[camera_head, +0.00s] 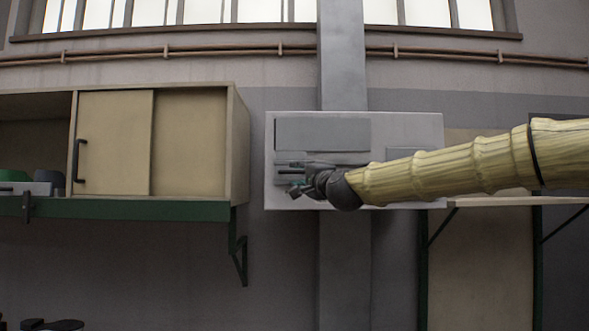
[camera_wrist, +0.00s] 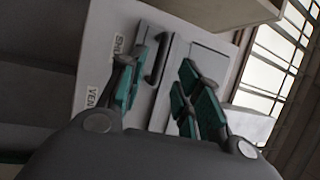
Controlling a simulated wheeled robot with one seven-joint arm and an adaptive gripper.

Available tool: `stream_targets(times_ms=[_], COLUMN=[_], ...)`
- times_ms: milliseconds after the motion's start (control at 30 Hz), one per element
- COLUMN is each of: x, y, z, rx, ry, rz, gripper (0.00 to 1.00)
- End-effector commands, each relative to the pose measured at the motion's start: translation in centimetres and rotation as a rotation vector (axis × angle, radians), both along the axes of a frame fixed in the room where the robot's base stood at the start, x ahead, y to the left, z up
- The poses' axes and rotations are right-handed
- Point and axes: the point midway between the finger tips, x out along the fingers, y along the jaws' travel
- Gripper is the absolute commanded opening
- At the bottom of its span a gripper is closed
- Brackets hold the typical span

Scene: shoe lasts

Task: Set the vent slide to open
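The vent is a pale panel (camera_head: 415,132) on the grey column, with a grey rectangular plate (camera_head: 322,133) across its upper part. In the wrist view the panel (camera_wrist: 145,105) appears tilted, with lettering that seems to read "SHUT" (camera_wrist: 118,45) and "VENT" (camera_wrist: 93,97). A dark bar handle (camera_wrist: 160,58) stands out from it. My gripper (camera_head: 296,182) is at the panel's lower left. In the wrist view my gripper (camera_wrist: 160,92) is open, its teal-padded fingers apart on either side of the handle's near end. I cannot tell whether they touch it. In the head view the gripper hides the handle.
A cabinet (camera_head: 190,140) with a sliding door stands left of the panel on a green-edged shelf (camera_head: 120,210). Another shelf (camera_head: 500,201) is at the right, below my arm. Pipes (camera_head: 220,51) run along the wall under the windows.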

Motion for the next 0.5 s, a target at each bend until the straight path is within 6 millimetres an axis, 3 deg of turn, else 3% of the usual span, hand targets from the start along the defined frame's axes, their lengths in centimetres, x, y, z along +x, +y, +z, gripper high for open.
stream_targets(times_ms=[233, 500], x=[3.0, 4.3], y=[1.3, 1.8], z=[0.7, 0.8], rx=[-0.002, -0.001], ry=[0.001, 0.001], rz=[0.001, 0.001], gripper=[0.34, 0.34])
